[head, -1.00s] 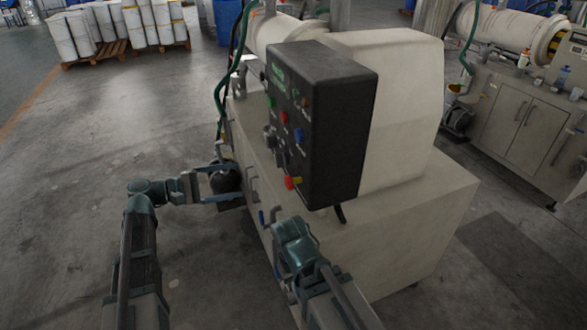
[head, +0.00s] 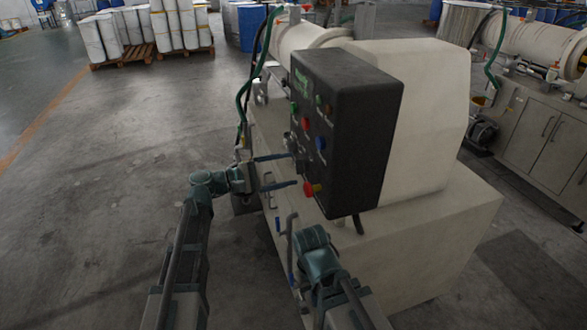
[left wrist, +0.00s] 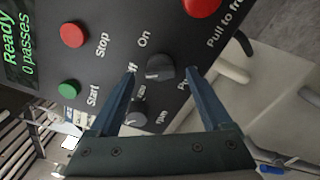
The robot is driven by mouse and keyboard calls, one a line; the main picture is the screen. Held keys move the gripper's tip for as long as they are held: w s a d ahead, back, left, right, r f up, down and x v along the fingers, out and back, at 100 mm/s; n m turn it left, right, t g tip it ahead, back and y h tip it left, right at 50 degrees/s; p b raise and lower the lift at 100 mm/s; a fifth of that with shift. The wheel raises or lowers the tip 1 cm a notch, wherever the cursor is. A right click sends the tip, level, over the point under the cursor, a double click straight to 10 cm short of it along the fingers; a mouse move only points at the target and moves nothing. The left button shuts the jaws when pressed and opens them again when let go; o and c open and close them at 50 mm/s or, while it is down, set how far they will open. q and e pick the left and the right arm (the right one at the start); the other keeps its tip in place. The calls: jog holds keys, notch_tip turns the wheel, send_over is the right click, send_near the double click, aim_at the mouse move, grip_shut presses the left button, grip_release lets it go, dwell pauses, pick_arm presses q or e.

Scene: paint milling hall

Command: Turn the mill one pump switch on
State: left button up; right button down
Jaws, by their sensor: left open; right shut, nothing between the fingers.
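The control box (head: 348,135) of the near mill stands dark on a cream cabinet. My left gripper (head: 291,169) is open in front of its face. In the left wrist view the open fingertips (left wrist: 161,70) straddle a black rotary knob (left wrist: 160,68), apart from it as far as I can tell. "On" is printed above this knob; a label ending in "ff" and one starting with "P" are partly hidden by the fingers. The knob's pale mark faces the "ff" side. My right gripper (head: 291,268) is shut and empty, low beside the cabinet front.
A second black knob (left wrist: 135,116) sits just below, near "Run". A red Stop button (left wrist: 74,35), a green Start button (left wrist: 68,89) and a large red button (left wrist: 201,5) are close. Cabinet handles (head: 270,190) stick out below. The floor at left is clear.

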aim_at(301, 166)
pick_arm(q)
jog(key=shift+x, duration=1.25)
grip_shut()
jog(key=shift+m, duration=0.4)
jog(key=m, duration=1)
jog(key=shift+f+m, duration=0.25)
jog(key=shift+m, duration=0.45)
